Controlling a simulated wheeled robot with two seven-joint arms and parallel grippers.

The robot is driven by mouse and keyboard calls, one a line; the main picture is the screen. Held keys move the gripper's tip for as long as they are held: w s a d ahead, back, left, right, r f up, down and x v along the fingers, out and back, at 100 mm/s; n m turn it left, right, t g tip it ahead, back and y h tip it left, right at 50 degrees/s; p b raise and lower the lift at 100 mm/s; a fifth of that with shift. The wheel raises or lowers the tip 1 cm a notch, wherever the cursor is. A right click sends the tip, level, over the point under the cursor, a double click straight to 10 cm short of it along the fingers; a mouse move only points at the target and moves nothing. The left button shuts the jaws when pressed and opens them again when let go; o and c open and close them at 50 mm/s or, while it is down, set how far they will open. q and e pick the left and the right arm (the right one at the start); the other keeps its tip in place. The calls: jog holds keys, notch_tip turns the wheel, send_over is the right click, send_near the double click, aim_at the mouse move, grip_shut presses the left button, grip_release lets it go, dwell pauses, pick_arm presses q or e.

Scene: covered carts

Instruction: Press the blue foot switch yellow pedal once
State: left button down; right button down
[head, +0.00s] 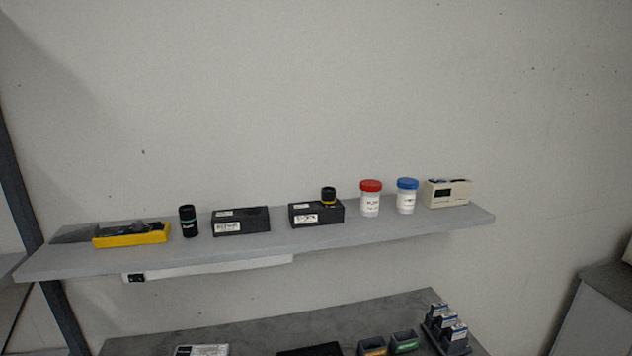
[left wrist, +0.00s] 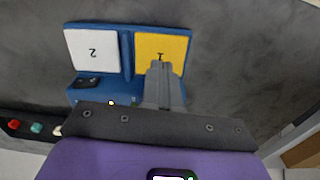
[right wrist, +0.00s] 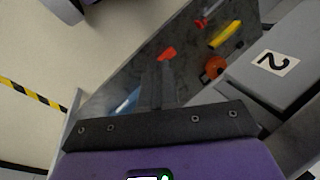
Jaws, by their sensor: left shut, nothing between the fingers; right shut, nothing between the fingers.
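The blue foot switch (left wrist: 127,60) shows in the left wrist view, on a dark grey surface. It has a yellow pedal marked 1 (left wrist: 148,48) on the right and a white pedal marked 2 (left wrist: 92,50) on the left. My left gripper (left wrist: 159,70) is shut and empty, and its fingertips overlap the lower part of the yellow pedal in the picture. Whether they touch it I cannot tell. My right gripper (right wrist: 157,68) is shut and empty, over another dark surface. The foot switch and both grippers are out of the head view.
Red and green buttons (left wrist: 36,127) lie left of the foot switch. A red piece (right wrist: 167,54), a yellow piece (right wrist: 225,34) and an orange round object (right wrist: 214,67) lie near my right gripper, beside a grey box marked 2 (right wrist: 274,62). A wall shelf (head: 270,245) holds bottles and boxes.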

pick_arm(q)
jog(key=shift+r+p, duration=1.15)
jog(key=shift+r, duration=0.5)
